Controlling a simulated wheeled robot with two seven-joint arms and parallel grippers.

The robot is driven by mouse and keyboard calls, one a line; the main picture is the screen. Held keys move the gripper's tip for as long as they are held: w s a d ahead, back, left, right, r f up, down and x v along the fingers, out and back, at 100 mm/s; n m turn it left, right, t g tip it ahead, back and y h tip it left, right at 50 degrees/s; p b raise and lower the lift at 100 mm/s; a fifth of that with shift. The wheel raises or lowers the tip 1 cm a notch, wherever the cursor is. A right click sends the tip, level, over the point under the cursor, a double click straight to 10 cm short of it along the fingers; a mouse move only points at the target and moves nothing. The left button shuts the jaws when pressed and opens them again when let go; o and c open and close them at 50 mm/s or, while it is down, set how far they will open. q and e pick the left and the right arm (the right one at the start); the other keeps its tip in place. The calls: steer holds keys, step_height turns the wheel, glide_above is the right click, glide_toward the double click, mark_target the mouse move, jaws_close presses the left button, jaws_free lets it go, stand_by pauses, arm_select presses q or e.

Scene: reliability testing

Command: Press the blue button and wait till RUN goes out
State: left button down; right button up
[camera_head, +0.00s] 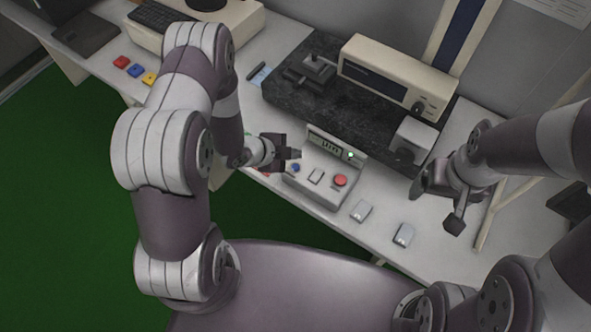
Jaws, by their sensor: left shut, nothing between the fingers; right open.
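The control box (322,191) sits near the front edge of the bench. It has a small blue button (295,167) at its left, a pale square key in the middle and a red button (340,180) at its right. Its upright panel carries a display (325,143) with lit characters, too small to read surely, and a glowing green lamp (350,155). My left gripper (297,153) is shut and empty, its tips just above the blue button in the picture; I cannot tell whether they touch it. My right gripper (437,207) is open and empty, right of the box.
A dark stone slab (330,105) behind the box bears a beige instrument (395,78) and a metal block (412,140). Two small grey pieces (361,211) (404,234) lie right of the box. Red, blue and yellow blocks (135,70) lie at the far left.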

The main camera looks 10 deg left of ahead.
mark_target(293, 169)
arm_select(q)
steer(key=shift+f+b, duration=1.2)
steer(key=shift+f, duration=0.75)
arm_select(e)
steer(key=shift+f, duration=1.7)
arm_select(q)
steer(key=shift+f, duration=0.1)
arm_select(e)
steer(key=shift+f, duration=0.1)
arm_select(q)
steer(key=shift+f+b, duration=0.3)
arm_select(e)
steer(key=shift+f, duration=0.25)
arm_select(q)
steer(key=shift+f+b, duration=0.35)
steer(key=shift+f, duration=0.05)
arm_select(e)
steer(key=shift+f, duration=0.3)
arm_select(q)
steer(key=shift+r, duration=0.1)
steer(key=shift+r+p, duration=0.7)
steer(key=shift+r, duration=0.05)
arm_select(e)
steer(key=shift+r, duration=0.7)
arm_select(q)
steer(key=shift+r, duration=0.1)
